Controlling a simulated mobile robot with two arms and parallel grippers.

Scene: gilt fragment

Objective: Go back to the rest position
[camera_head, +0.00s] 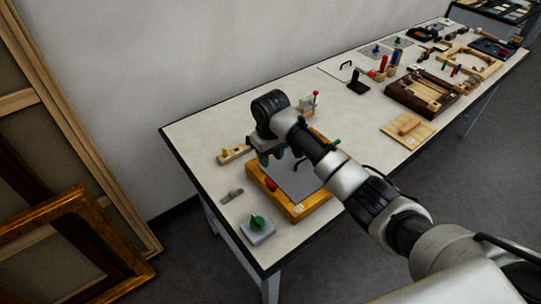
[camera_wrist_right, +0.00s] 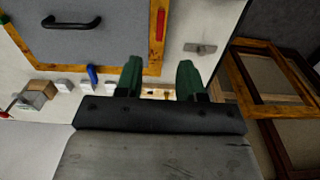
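My right arm reaches in from the lower right over the near end of the long white table (camera_head: 195,135). My right gripper (camera_head: 270,160) is above the left part of a wooden-framed grey panel (camera_head: 300,182). In the right wrist view the green fingers of my right gripper (camera_wrist_right: 159,80) stand apart with nothing held between them. The framed panel also shows there, with its black handle (camera_wrist_right: 72,22) and a red piece (camera_wrist_right: 160,24) on its frame. My left gripper is in neither view.
A white block with a green knob (camera_head: 258,226) and a small metal piece (camera_head: 231,196) lie near the table's left end. Gilt picture frames (camera_head: 70,240) lean at left. Tools and a dark wooden case (camera_head: 422,95) fill the far table. Floor shows at right.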

